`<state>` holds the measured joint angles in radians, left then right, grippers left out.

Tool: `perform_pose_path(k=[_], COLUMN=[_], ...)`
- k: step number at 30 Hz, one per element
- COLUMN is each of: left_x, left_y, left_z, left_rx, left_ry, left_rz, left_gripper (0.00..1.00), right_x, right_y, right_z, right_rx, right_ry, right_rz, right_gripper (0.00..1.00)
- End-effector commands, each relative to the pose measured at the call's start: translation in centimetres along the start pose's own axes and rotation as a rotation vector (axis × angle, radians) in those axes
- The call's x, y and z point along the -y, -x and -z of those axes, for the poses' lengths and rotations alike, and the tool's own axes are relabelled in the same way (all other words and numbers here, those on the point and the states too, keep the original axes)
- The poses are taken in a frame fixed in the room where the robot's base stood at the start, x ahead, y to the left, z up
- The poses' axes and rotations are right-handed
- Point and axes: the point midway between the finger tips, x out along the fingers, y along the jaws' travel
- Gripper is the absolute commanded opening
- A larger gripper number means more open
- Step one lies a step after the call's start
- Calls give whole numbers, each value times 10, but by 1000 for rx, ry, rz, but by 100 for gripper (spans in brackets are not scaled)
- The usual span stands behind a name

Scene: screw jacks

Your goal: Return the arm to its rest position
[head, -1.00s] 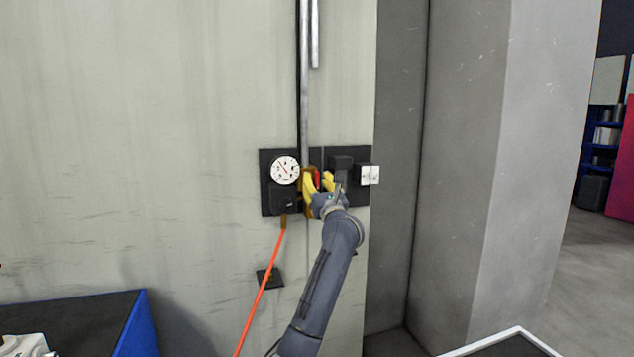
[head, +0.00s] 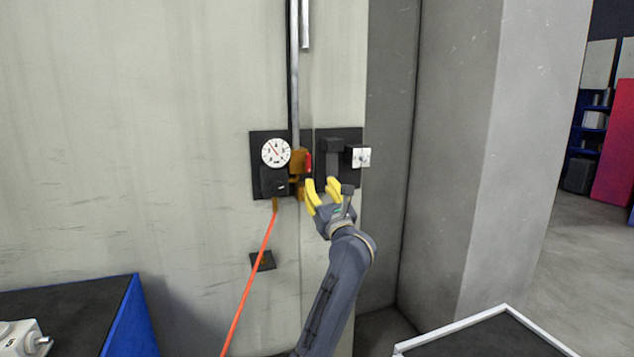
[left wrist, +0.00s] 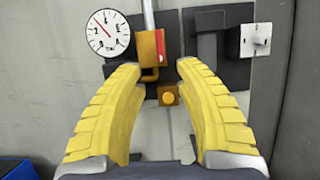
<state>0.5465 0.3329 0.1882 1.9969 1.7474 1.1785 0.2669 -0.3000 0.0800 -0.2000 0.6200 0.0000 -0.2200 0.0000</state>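My left gripper (head: 322,190) has yellow fingers and is open and empty, in front of the wall panel and a little below its red-handled brass valve (head: 299,172). In the left wrist view the two fingers (left wrist: 155,95) stand wide apart. The brass valve with its red part (left wrist: 153,50) shows beyond them, clear of the fingertips. A brass fitting (left wrist: 168,95) shows between the fingers. My right gripper is not in view.
A white dial gauge (head: 275,152) and a switch box (head: 358,156) are on the wall panel. An orange hose (head: 250,270) hangs below the gauge. A blue-sided bench (head: 130,315) is at lower left, a white-edged tray (head: 452,328) at lower right. A grey pillar stands right.

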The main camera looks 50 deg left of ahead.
Motion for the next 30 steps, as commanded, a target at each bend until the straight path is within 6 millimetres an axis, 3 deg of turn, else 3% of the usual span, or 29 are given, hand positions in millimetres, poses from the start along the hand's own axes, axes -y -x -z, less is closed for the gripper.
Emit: perform_pose_path(k=[20,23,26,30], left_x=[0,2,9,30], left_y=[11,27,58,119], left_z=[-4,-14,-29,-48], left_rx=[39,134,288,546], left_ry=[-44,-149,-318,-607], left_rz=[3,11,26,65], left_gripper=[34,34,34,34], right_x=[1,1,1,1], right_y=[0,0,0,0], right_z=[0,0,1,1], right_rx=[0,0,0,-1], right_ry=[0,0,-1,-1], right_rz=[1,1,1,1], right_gripper=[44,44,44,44])
